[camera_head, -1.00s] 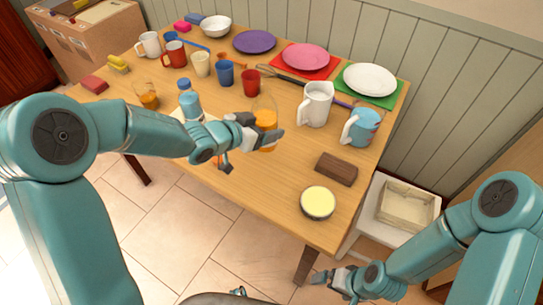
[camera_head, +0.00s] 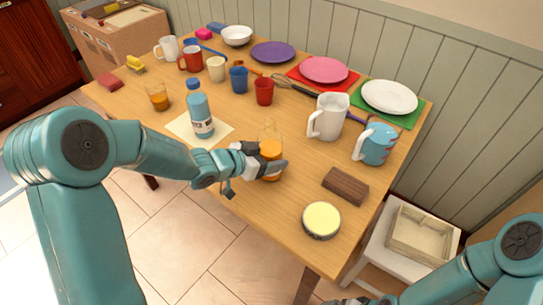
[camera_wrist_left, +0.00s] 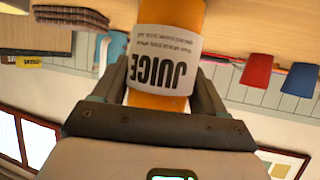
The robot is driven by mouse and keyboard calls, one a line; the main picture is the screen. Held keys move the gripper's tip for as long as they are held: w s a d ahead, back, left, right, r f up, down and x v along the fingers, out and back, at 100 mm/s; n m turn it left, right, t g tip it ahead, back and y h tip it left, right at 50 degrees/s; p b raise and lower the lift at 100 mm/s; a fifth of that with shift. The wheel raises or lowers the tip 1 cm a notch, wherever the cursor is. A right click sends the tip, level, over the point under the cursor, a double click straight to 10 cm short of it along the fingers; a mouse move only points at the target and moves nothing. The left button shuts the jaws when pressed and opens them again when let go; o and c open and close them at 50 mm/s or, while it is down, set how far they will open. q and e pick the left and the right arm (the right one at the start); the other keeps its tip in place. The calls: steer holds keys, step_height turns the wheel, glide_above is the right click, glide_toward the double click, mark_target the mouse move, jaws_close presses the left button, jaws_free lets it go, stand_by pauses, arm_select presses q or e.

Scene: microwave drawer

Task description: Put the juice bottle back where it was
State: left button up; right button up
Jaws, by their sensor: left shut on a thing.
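The juice bottle (camera_head: 269,133) is clear with orange juice and stands upright near the front edge of the wooden table. My left gripper (camera_head: 266,167) is shut around its lower part. In the left wrist view, which is upside down, the juice bottle (camera_wrist_left: 168,50) sits between the two fingers (camera_wrist_left: 160,95), with its white JUICE label facing the camera. I cannot tell whether its base touches the table. My right gripper (camera_head: 350,300) shows only as a sliver at the bottom edge, so its jaws are hidden.
A blue bottle (camera_head: 201,115) stands on a cream sheet (camera_head: 226,133) left of the juice. A white pitcher (camera_head: 329,112), blue jug (camera_head: 376,146), brown block (camera_head: 345,187) and round yellow-topped tin (camera_head: 321,219) are on the right. Several cups and plates stand behind. Bare table (camera_head: 240,200) lies in front.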

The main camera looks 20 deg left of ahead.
arm_select(q)
steer(key=shift+w+d+f, duration=0.1)
steer(key=shift+f, duration=0.15)
steer(key=o, duration=1.3)
steer(key=shift+o, duration=0.6)
steer(key=shift+r, duration=0.35)
steer(key=p+v, duration=0.2)
steer(key=v, duration=0.9)
steer(key=shift+s+p, duration=0.3)
steer(key=shift+s, duration=0.1)
steer(key=shift+s+a, duration=0.1)
steer(key=shift+a, duration=0.15)
